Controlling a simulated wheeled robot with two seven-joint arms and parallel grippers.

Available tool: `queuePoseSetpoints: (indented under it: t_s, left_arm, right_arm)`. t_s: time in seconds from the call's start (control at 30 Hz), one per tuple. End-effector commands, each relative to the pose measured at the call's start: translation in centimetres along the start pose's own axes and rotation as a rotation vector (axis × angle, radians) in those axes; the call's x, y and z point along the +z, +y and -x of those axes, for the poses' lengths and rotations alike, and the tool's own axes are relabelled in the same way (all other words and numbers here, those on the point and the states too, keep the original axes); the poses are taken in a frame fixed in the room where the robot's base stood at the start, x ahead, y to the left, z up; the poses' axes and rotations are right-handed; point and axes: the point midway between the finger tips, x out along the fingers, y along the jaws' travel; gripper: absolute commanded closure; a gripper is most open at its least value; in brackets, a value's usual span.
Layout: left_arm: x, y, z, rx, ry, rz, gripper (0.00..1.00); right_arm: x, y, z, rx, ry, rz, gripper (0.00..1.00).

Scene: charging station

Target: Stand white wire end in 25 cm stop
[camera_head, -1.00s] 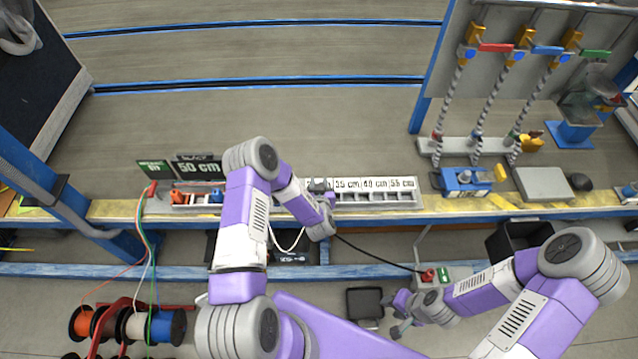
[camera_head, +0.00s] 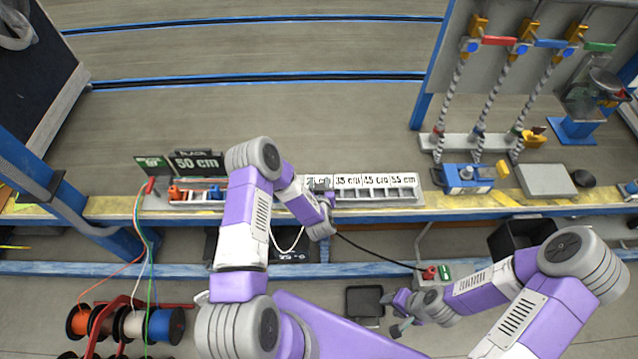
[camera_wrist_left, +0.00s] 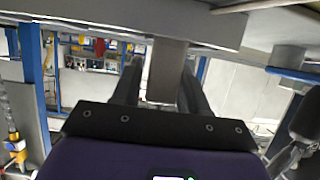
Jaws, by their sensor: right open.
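My left gripper (camera_head: 321,187) is at the labelled measuring rack (camera_head: 375,201), beside the left end of its visible white label strip. In the left wrist view its two fingers (camera_wrist_left: 165,85) stand apart with a grey block between them, and I cannot tell if they grip anything. A white wire (camera_head: 290,248) hangs in a loop below the rack by my left forearm; its end is hidden. The 25 cm stop is hidden behind my left arm or too small to read. My right gripper (camera_head: 397,318) is open and empty, low and away from the rack.
A black cable (camera_head: 380,254) runs from near my left wrist to a red-button box (camera_head: 432,273). Wire spools (camera_head: 130,325) stand at lower left, a black 50 cm sign (camera_head: 197,163) behind the rack. A blue device (camera_head: 466,178) and grey box (camera_head: 546,180) stand right.

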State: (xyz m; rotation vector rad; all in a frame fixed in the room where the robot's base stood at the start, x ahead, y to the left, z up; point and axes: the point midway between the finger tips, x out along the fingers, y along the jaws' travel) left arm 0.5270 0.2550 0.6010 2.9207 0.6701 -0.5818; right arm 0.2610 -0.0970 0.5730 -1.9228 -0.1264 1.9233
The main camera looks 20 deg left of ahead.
Motion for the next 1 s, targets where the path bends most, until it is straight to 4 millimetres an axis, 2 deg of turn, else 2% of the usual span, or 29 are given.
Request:
queuePoseSetpoints:
  t_s: [0.03, 0.1, 0.43, 0.8, 1.0]
  left_arm:
    - [-0.1, 0.0, 0.0, 0.0, 0.001, 0.0, 0.49]
    - [-0.1, 0.0, 0.0, 0.0, 0.001, 0.0, 0.39]
    - [-0.1, 0.0, 0.4, 0.0, 0.0, 0.0, 0.39]
    - [-0.2, 0.1, 6.1, 0.002, -0.002, -0.001, 0.39]
    - [-0.1, 0.0, 7.5, 0.001, 0.0, 0.0, 0.39]
  right_arm:
    - [0.0, 0.0, 0.0, 0.0, 0.0, 0.0, 0.57]
    - [0.0, 0.0, 0.0, 0.0, 0.0, 0.0, 0.57]
    - [0.0, -0.1, 0.2, 0.0, 0.0, 0.0, 0.57]
    - [0.1, -0.8, 2.1, 0.0, 0.0, 0.0, 0.57]
    - [0.1, -0.9, 2.4, 0.0, 0.0, 0.0, 0.57]
